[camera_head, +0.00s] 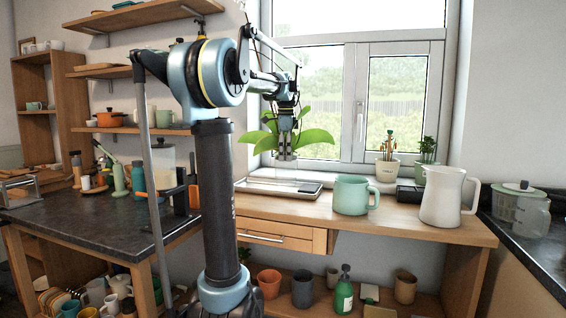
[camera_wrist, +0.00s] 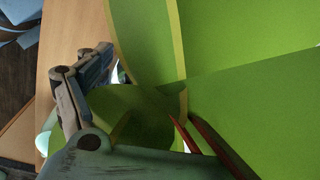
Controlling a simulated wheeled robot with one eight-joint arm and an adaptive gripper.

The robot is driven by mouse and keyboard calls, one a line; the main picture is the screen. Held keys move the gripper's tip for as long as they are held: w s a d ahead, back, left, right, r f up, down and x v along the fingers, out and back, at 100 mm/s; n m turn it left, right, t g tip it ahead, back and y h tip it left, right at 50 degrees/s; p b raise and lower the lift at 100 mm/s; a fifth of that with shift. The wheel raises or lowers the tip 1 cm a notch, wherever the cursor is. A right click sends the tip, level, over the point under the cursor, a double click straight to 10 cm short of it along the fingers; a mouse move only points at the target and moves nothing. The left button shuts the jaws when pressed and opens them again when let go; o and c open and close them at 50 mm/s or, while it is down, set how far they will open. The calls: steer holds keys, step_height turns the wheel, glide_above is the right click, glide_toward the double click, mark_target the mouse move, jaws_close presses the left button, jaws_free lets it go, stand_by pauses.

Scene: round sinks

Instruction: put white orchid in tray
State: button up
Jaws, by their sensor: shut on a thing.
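The orchid shows as broad green leaves (camera_head: 315,137) spreading to both sides of my gripper (camera_head: 286,151) in the head view. My gripper points down and is shut on the orchid. In the wrist view, large green leaves (camera_wrist: 240,45) fill most of the picture, with thin reddish stems near the bottom. They hide the grip point and one finger. No white flower can be made out. The shallow tray (camera_head: 312,190) lies on the wooden counter below the orchid. The plant appears above it; I cannot tell whether its base touches the tray.
A green mug (camera_head: 351,195) stands just right of the tray, then a dark box (camera_head: 409,194) and a white pitcher (camera_head: 444,197).

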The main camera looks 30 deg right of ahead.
steer(key=shift+w+d+f, duration=0.25)
steer(key=shift+w+f, duration=0.15)
steer(key=shift+w, duration=0.2)
steer(key=shift+w+d+f, duration=0.2)
steer(key=shift+w+f, duration=0.25)
steer(key=shift+w, duration=0.15)
steer(key=shift+w+d+f, duration=0.25)
steer(key=shift+w+f, duration=0.15)
steer(key=shift+w, duration=0.2)
steer(key=shift+w+f, duration=0.1)
steer(key=shift+f, duration=0.2)
steer(key=o, duration=1.7)
steer(key=r, duration=1.2)
steer(key=shift+s+a+r, duration=0.1)
steer(key=shift+s+a, duration=0.1)
steer(key=shift+s, duration=0.2)
steer(key=shift+s, duration=0.1)
